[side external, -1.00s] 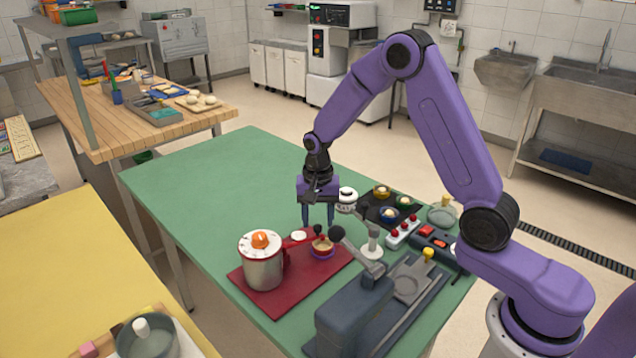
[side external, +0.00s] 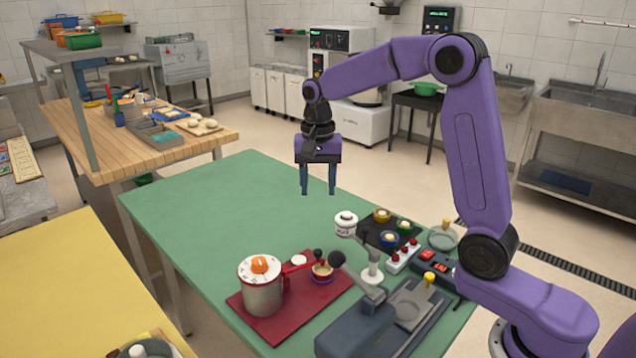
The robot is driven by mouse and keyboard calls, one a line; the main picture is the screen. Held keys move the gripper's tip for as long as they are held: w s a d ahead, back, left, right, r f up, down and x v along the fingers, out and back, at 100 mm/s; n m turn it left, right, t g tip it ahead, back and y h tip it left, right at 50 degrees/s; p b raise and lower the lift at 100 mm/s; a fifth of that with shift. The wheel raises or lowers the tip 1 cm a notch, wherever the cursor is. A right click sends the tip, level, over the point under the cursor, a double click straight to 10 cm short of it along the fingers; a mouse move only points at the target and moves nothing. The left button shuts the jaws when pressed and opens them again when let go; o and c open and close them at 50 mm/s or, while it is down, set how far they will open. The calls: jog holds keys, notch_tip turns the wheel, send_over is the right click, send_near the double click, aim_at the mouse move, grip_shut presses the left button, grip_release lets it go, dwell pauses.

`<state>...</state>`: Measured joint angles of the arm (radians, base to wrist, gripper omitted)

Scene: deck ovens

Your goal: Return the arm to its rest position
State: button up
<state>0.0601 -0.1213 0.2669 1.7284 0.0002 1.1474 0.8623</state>
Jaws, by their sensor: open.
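My gripper (side external: 318,188) is open and empty, pointing down. It hangs in the air above the green table (side external: 225,205), with its two dark fingers apart and touching nothing. My purple arm reaches up from the lower right and bends over to the left.
Below the gripper, a steel pot with an orange knob (side external: 261,284) stands on a red mat (side external: 330,290). A small cup (side external: 322,271) is beside it. Grey equipment (side external: 355,325), a white stand (side external: 371,262) and a dark tray of small bowls (side external: 376,226) are nearby. The table's far left is clear.

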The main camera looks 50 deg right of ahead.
jog(key=shift+a, duration=0.1)
jog(key=s+a+n, duration=0.2)
jog(key=s+n, duration=0.3)
jog(key=s, duration=0.2)
jog(key=s+a+f+n, duration=0.1)
jog(key=s+a+n, duration=0.1)
jog(key=s+n, duration=0.3)
jog(key=s+a+n, duration=0.2)
jog(key=s+n, duration=0.3)
jog(key=s, duration=0.5)
jog(key=shift+s+a+f+n, duration=0.3)
jog(key=shift+s+f, duration=0.1)
jog(key=s+d+f+n, duration=0.2)
jog(key=s+n, duration=0.4)
jog(key=s, duration=0.4)
jog(key=shift+d, duration=0.45)
